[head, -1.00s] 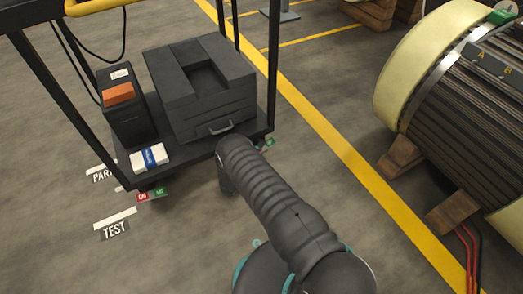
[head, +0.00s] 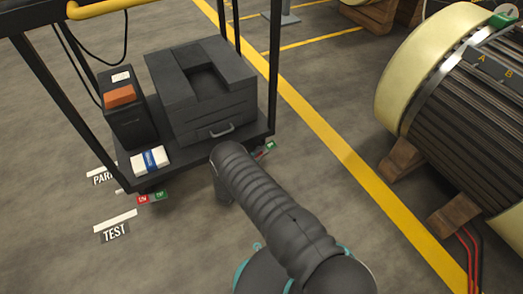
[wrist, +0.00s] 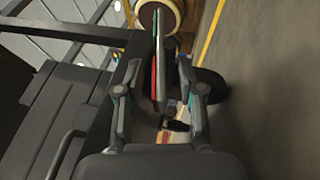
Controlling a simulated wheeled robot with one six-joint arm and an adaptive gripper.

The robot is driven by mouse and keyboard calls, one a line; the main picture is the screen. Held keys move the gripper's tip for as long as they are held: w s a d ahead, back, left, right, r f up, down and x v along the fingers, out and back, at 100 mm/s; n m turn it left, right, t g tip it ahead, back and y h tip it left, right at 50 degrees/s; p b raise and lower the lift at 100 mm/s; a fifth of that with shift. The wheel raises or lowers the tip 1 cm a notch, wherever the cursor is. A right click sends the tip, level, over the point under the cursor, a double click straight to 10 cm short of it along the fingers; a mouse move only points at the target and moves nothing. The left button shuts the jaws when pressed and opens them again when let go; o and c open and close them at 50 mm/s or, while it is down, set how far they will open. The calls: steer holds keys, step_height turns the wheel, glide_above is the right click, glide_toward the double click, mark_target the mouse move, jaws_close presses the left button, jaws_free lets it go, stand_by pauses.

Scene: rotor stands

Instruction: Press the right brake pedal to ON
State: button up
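The right brake pedal (head: 265,149) shows in the head view as a small plate with a green and a red label at the cart's front right corner, partly behind my arm. In the wrist view a thin dark plate with red and green edges (wrist: 157,70), seen nearly edge-on, looks like this pedal. My gripper (wrist: 158,68) is open, with one finger on each side of the plate in the picture. I cannot tell whether it touches. In the head view my arm hides the gripper. The left pedal (head: 151,198) has red and green labels.
The black cart (head: 195,150) carries a dark equipment box (head: 205,90), a smaller box with an orange top (head: 122,100) and a white pack with a blue band (head: 150,161). A large rotor (head: 465,120) rests on wooden blocks at the right. A yellow floor line (head: 340,145) runs between them.

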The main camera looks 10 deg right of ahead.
steer(key=r+v, duration=0.1)
steer(key=v, duration=0.8)
steer(key=r+v, duration=0.1)
steer(key=v, duration=0.4)
steer(key=shift+s+a+r, duration=0.15)
steer(key=shift+s+r, duration=0.05)
steer(key=shift+r, duration=0.15)
